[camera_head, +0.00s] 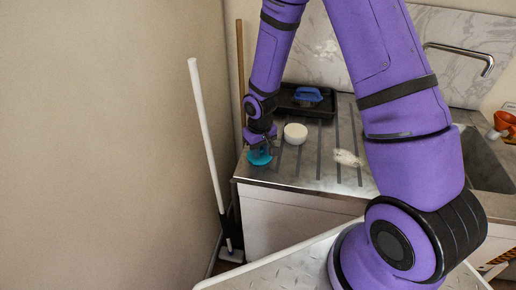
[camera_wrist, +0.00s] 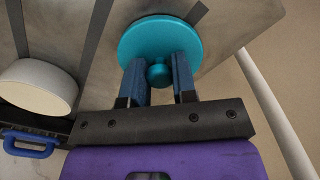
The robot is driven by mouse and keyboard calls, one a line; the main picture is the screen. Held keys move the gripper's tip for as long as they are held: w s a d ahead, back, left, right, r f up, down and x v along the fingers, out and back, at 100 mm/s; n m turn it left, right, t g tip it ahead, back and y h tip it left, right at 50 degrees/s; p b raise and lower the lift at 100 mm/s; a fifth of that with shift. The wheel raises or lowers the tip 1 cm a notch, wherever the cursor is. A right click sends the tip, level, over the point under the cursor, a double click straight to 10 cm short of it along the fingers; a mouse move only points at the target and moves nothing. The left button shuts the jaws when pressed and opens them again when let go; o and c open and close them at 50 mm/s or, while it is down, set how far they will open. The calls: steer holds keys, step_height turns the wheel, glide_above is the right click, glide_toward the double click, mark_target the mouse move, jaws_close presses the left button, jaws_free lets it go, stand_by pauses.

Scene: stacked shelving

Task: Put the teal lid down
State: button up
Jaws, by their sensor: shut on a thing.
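The teal lid (camera_wrist: 160,38) is a round disc with a small knob (camera_wrist: 158,72). In the wrist view my gripper (camera_wrist: 158,75) has its two blue-grey fingers closed on that knob. In the head view the teal lid (camera_head: 260,156) is at the front left corner of the metal counter (camera_head: 310,175), below my gripper (camera_head: 260,141). The lid is over the counter or touching it; I cannot tell whether there is a gap under it.
A white round container (camera_head: 295,134) stands just right of the lid. Behind it is a black tray (camera_head: 318,108) with a blue-handled item (camera_head: 308,94). A whitish patch (camera_head: 347,158) lies on the counter. A sink (camera_head: 485,160) is at right. A white pole (camera_head: 205,135) leans past the counter's left edge.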

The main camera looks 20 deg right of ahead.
steer(key=o, duration=0.9)
steer(key=shift+f, duration=0.1)
steer(key=s+d+r+t, duration=0.1)
steer(key=s+r, duration=0.1)
steer(key=r, duration=1)
steer(key=s+d+r+t, duration=0.1)
steer(key=s+d+r, duration=0.1)
steer(key=r, duration=1)
steer(key=s+d+r+t, duration=0.1)
steer(key=s+r, duration=0.4)
steer(key=s, duration=0.2)
steer(key=s+d+r+m+t, duration=0.1)
steer(key=s+r, duration=0.5)
steer(key=s, duration=0.1)
steer(key=s+d+r+m+t, duration=0.1)
steer(key=s+d+r, duration=0.1)
steer(key=s+r, duration=0.3)
steer(key=shift+s+r, duration=0.15)
steer(key=shift+s, duration=0.9)
